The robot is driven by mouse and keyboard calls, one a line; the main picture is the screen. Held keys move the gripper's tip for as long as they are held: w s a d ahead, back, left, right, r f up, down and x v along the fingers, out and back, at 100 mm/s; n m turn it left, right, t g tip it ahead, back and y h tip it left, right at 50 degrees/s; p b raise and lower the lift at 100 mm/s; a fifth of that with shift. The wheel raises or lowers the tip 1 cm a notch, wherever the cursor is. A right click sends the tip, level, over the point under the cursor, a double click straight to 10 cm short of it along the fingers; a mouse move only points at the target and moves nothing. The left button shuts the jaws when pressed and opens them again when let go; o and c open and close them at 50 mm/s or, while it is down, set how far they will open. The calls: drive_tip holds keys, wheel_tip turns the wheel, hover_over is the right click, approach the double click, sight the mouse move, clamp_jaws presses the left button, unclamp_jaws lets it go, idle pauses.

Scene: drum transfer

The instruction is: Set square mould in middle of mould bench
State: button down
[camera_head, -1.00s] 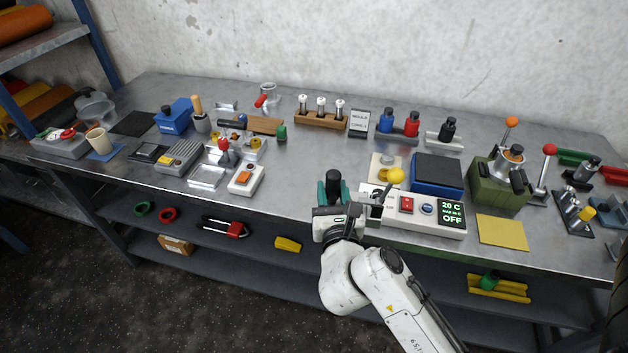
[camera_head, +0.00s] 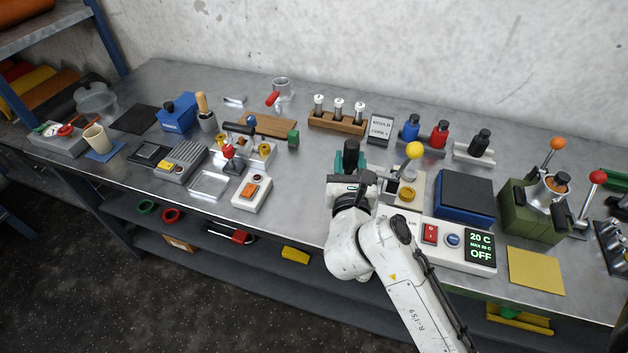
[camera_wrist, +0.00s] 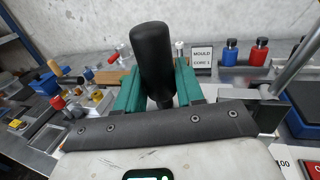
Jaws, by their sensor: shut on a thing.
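My gripper (camera_head: 350,168) is above the long grey steel bench (camera_head: 310,215), near its middle. In the wrist view its green fingers (camera_wrist: 157,92) are shut on an upright black handle (camera_wrist: 153,55). A shallow square metal tray (camera_head: 209,185) lies on the left front of the bench. A fixture with brass knobs (camera_head: 263,150) stands behind it. I cannot tell which part is the mould bench.
A yellow-ball lever (camera_head: 414,151) stands close right of my gripper, by a control box (camera_head: 456,243) reading OFF. A blue block (camera_head: 465,199) is behind that. A wooden rack with white-topped pins (camera_head: 337,122) and a sign (camera_head: 380,126) stand behind. Bare steel lies left of my gripper.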

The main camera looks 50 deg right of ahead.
drive_tip(key=shift+w+a+f+b, duration=0.15)
drive_tip(key=shift+w+f+b, duration=0.2)
drive_tip(key=shift+w+f, duration=2.6)
drive_tip(key=shift+w+a+f+b, duration=0.1)
drive_tip(key=shift+w+f+b, duration=0.25)
drive_tip(key=shift+w+f, duration=2.55)
drive_tip(key=shift+f, duration=0.1)
drive_tip(key=c, duration=0.7)
unclamp_jaws()
drive_tip(key=shift+s+f, duration=0.1)
